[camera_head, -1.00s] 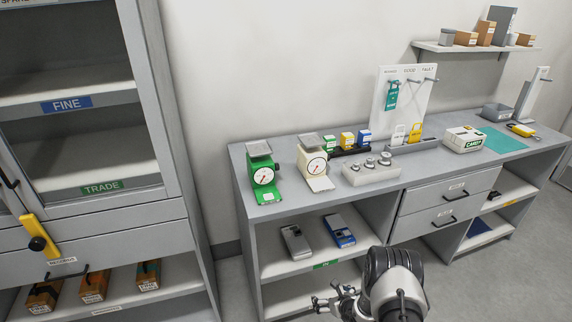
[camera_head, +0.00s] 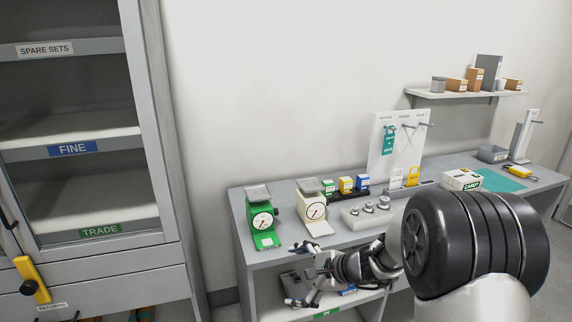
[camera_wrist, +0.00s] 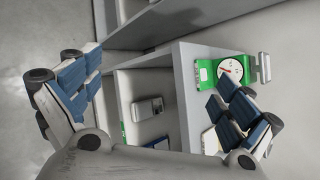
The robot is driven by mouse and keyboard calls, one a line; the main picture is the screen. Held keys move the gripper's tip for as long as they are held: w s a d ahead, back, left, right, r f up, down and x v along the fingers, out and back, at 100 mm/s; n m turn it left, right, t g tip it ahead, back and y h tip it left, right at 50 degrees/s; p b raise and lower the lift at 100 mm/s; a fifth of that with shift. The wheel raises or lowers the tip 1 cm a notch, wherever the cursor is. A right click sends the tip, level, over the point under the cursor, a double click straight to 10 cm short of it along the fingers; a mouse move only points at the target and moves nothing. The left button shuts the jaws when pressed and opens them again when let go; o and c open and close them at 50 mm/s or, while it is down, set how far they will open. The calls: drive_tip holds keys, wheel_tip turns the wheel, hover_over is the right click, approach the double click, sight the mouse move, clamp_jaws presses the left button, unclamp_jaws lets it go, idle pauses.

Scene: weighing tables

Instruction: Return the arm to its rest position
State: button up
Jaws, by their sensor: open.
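My gripper (camera_head: 298,274) is open and empty in front of the left end of the weighing table (camera_head: 240,215). In the wrist view its two fingers (camera_wrist: 160,100) are spread wide with nothing between them. Beyond them are the green scale (camera_wrist: 231,70) and a grey device (camera_wrist: 147,108) on the shelf under the tabletop.
The green scale (camera_head: 263,220) and cream scale (camera_head: 314,210) stand on the tabletop close behind my gripper. A weight block (camera_head: 355,220) and the CARDY box (camera_head: 461,180) are to the right. A tall cabinet (camera_head: 165,200) stands at left. Bare wall is between.

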drive_tip(key=s+r+n+g+h, duration=0.1)
drive_tip(key=s+r+n, duration=0.45)
drive_tip(key=s, duration=0.35)
drive_tip(key=s+r+n+g+h, duration=0.15)
drive_tip(key=s+r+n, duration=0.25)
drive_tip(key=s+r, duration=0.45)
drive_tip(key=s+d+n+h, duration=0.3)
drive_tip(key=s+d, duration=0.2)
drive_tip(key=s, duration=0.4)
drive_tip(key=s+d+n+t+h, duration=0.1)
drive_tip(key=s+d+n+h, duration=0.2)
drive_tip(key=s+d, duration=0.3)
drive_tip(key=s, duration=0.2)
drive_tip(key=shift+s+d+f, duration=0.15)
drive_tip(key=shift+s+d, duration=0.15)
drive_tip(key=shift+s, duration=0.05)
drive_tip(key=shift+n, duration=0.25)
